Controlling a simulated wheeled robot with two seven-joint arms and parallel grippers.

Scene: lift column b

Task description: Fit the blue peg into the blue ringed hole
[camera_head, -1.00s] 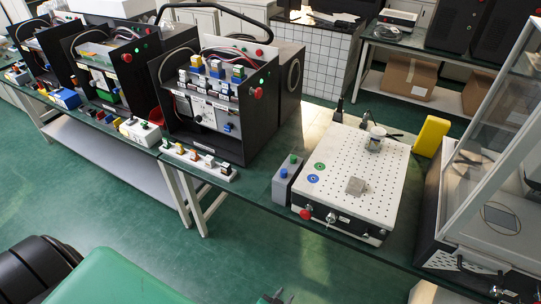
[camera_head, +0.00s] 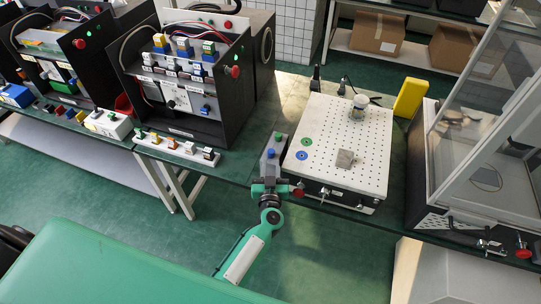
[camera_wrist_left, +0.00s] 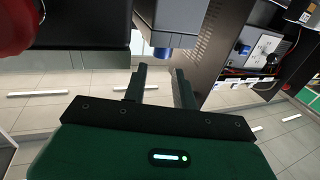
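The blue peg (camera_head: 270,153) stands upright in the grey block (camera_head: 271,165) left of the white perforated plate (camera_head: 365,140). The blue ringed hole (camera_head: 302,155) is near the plate's left edge, below the green ringed hole (camera_head: 306,141). My left gripper (camera_head: 270,176) is at the near end of the grey block. In the left wrist view, its fingers (camera_wrist_left: 160,82) are apart with nothing between them. A blue peg end (camera_wrist_left: 161,53) shows just beyond the fingers, which appear not to touch it. My right gripper is not in view.
A green peg (camera_head: 278,136) stands behind the blue one. A red knob (camera_head: 298,192) sits close to my left gripper. A metal block (camera_head: 345,158) and a cup-like part (camera_head: 359,105) are on the plate. A yellow block (camera_head: 410,97) stands behind right.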

